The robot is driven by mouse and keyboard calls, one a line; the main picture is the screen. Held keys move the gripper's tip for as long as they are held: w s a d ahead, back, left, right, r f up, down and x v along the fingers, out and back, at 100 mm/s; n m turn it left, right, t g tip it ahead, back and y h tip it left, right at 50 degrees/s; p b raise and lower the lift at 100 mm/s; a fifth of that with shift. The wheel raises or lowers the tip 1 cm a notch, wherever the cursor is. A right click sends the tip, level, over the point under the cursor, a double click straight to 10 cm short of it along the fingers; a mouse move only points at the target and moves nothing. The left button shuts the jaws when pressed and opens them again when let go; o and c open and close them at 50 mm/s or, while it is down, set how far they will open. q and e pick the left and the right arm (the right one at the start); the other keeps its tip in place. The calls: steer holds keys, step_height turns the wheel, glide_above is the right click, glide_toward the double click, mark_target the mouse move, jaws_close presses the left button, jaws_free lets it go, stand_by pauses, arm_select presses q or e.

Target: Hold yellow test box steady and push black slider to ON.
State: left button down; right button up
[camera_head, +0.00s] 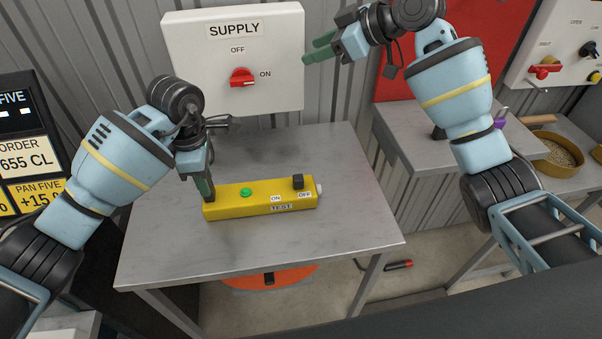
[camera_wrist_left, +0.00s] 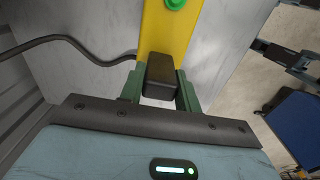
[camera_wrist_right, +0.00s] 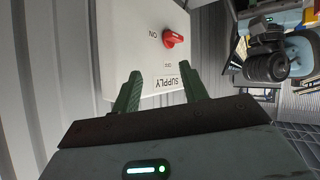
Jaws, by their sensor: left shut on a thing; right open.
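The yellow test box (camera_head: 230,208) lies on the grey table with ON, OFF and TEST labels on its front. Its black slider (camera_head: 298,181) stands at the right, above the OFF label. A green button (camera_head: 246,192) is on the box's left half. My left gripper (camera_head: 208,194) is shut on the box's dark left end block, which also shows between the fingers in the left wrist view (camera_wrist_left: 160,75). My right gripper (camera_head: 306,52) is open and empty, high above the table beside the supply panel, well away from the slider; its fingers show apart in the right wrist view (camera_wrist_right: 163,80).
The white SUPPLY panel (camera_head: 190,50) behind the table has a red knob (camera_head: 242,78) lying roughly level, toward ON. A dark cable (camera_wrist_left: 60,40) runs from the box's end area. The table (camera_head: 330,235) is clear around the box. A second bench (camera_head: 420,125) stands at right.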

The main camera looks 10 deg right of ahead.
steer(key=s+a+f+n+g+h, duration=0.25)
steer(key=s+f+g, duration=0.2)
steer(key=f, duration=0.25)
steer(key=n+g+h, duration=0.2)
steer(key=n+g, duration=0.1)
glide_toward(300, 177)
steer(key=x, duration=0.9)
steer(key=shift+a+f, duration=0.1)
steer(key=shift+f, duration=0.15)
jaws_close()
